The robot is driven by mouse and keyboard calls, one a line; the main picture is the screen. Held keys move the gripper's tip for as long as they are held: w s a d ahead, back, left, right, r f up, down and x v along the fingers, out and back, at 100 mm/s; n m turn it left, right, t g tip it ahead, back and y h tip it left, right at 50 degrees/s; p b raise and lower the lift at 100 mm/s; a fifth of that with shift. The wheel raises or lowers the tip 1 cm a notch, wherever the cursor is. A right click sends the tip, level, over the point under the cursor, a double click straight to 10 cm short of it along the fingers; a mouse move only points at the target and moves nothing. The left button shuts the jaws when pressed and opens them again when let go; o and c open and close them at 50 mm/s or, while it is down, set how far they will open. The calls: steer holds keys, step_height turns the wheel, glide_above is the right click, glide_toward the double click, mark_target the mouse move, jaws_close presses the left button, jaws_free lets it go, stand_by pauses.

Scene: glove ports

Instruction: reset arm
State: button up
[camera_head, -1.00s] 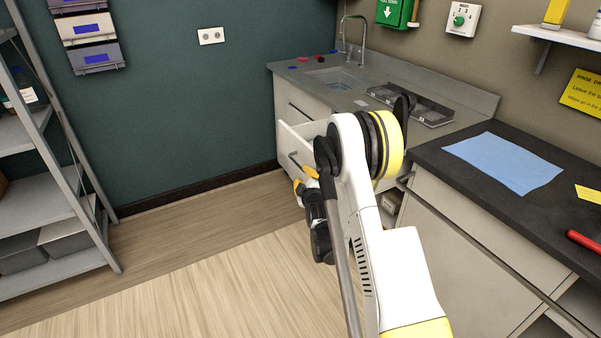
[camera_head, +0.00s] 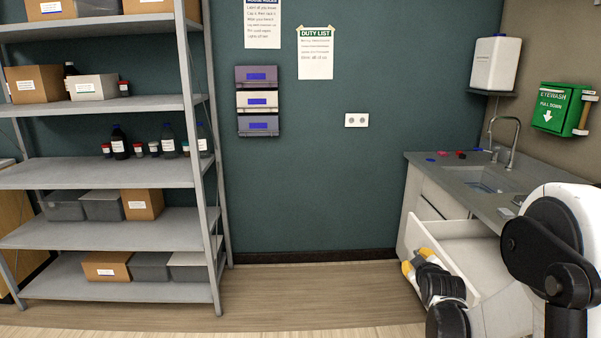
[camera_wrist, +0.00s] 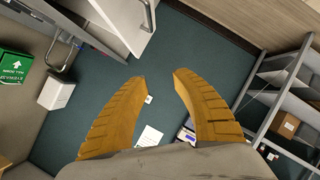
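My gripper (camera_wrist: 160,77) shows in the wrist view with its two yellow ribbed fingers spread apart and nothing between them. In the head view my gripper (camera_head: 417,261) is low, right of centre, in front of the open white drawer (camera_head: 457,260) of the sink counter. I cannot tell from this view whether it touches the drawer. My arm fills the lower right corner and hides part of the drawer and counter.
A grey shelf rack (camera_head: 100,173) with boxes and bottles stands at left. The sink counter (camera_head: 455,175) is at right, below a green eyewash box (camera_head: 556,108). The floor (camera_head: 310,290) between rack and counter is clear.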

steer(key=s+a+r+m+g+y, duration=0.1)
steer(key=s+a+r+m+g, duration=0.1)
steer(key=s+a+r, duration=0.6)
steer(key=s+a+m+g+y, duration=0.1)
steer(key=s+a+m+g, duration=0.1)
steer(key=s, duration=1.2)
steer(key=s+a+f+m+g, duration=0.1)
steer(key=s+a, duration=0.4)
steer(key=s, duration=0.9)
steer(key=shift+f+m+g+y, duration=0.3)
steer(key=shift+m+g+y, duration=0.1)
steer(key=shift+m+g, duration=0.2)
steer(key=shift+a, duration=0.1)
